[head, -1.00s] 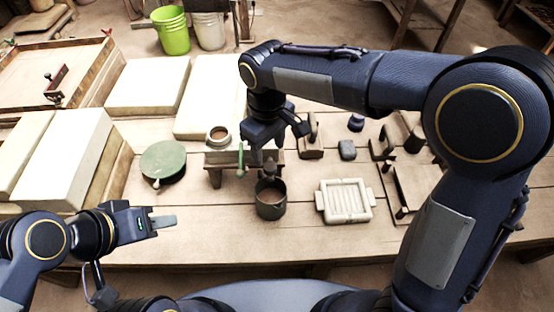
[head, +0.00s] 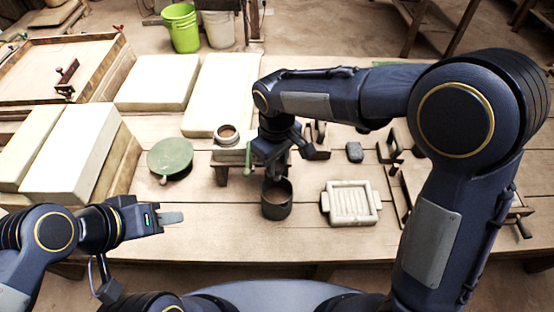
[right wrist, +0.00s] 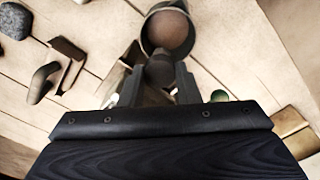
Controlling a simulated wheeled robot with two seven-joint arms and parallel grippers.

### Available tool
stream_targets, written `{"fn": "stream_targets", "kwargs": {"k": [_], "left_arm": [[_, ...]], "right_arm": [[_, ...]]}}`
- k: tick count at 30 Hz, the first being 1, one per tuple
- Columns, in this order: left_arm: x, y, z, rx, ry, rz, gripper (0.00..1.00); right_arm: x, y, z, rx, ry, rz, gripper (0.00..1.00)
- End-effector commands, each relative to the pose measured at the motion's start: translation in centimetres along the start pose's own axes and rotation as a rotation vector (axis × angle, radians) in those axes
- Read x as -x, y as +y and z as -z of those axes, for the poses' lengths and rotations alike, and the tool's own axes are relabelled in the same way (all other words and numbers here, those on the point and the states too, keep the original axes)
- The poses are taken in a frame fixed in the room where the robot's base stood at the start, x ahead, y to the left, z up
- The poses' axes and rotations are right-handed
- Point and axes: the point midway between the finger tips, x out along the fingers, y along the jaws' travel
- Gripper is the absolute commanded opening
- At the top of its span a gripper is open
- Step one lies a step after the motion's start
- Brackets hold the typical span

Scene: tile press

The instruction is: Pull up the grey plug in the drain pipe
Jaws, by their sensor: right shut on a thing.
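My right gripper (right wrist: 158,82) is shut on a rounded grey plug (right wrist: 160,71), which sits between its fingertips in the right wrist view. In the head view the right gripper (head: 274,168) is just in front of a small wooden stand (head: 221,174) and above a dark cup (head: 277,211). The cup holds brown stuff and also shows just beyond the plug in the right wrist view (right wrist: 150,44). The drain pipe is hidden by the gripper, so I cannot tell how deep the plug sits. My left gripper (head: 172,217) is apart at the left front; its finger gap is not clear.
A white-rimmed pot (head: 228,147) and a green handle (head: 248,160) are at the stand. A green round disc (head: 170,156) lies to its left. A ribbed white tray (head: 351,203) and several dark tools lie to the right. The table's front strip is clear.

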Motion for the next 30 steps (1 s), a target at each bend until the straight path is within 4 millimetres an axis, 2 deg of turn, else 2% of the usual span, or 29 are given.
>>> {"fn": "stream_targets", "kwargs": {"k": [1,3,8,14,21,22,27,30], "left_arm": [[0.0,0.0,0.0,0.0,0.0,0.0,0.36],[0.0,0.0,0.0,0.0,0.0,0.0,0.36],[0.2,0.1,0.1,0.0,0.0,0.0,0.36],[1.6,0.7,0.8,0.0,0.0,0.0,0.36],[1.3,0.6,0.7,0.0,0.0,0.0,0.36],[1.3,0.6,0.7,0.0,0.0,0.0,0.36],[1.3,0.6,0.7,0.0,0.0,0.0,0.36],[1.3,0.6,0.7,0.0,0.0,0.0,0.36]], "right_arm": [[0.0,0.0,0.0,0.0,0.0,0.0,0.07],[0.0,0.0,0.0,0.0,0.0,0.0,0.0],[0.3,0.0,0.0,0.0,0.001,0.0,0.0],[2.4,0.0,0.0,-0.001,0.0,0.001,0.0],[2.2,0.0,0.0,0.0,0.0,0.0,0.0],[2.2,0.0,0.0,0.0,0.0,0.0,0.3],[2.1,0.0,0.0,0.0,0.0,0.0,0.52],[2.1,0.0,0.0,0.0,0.0,0.0,0.52]]}}
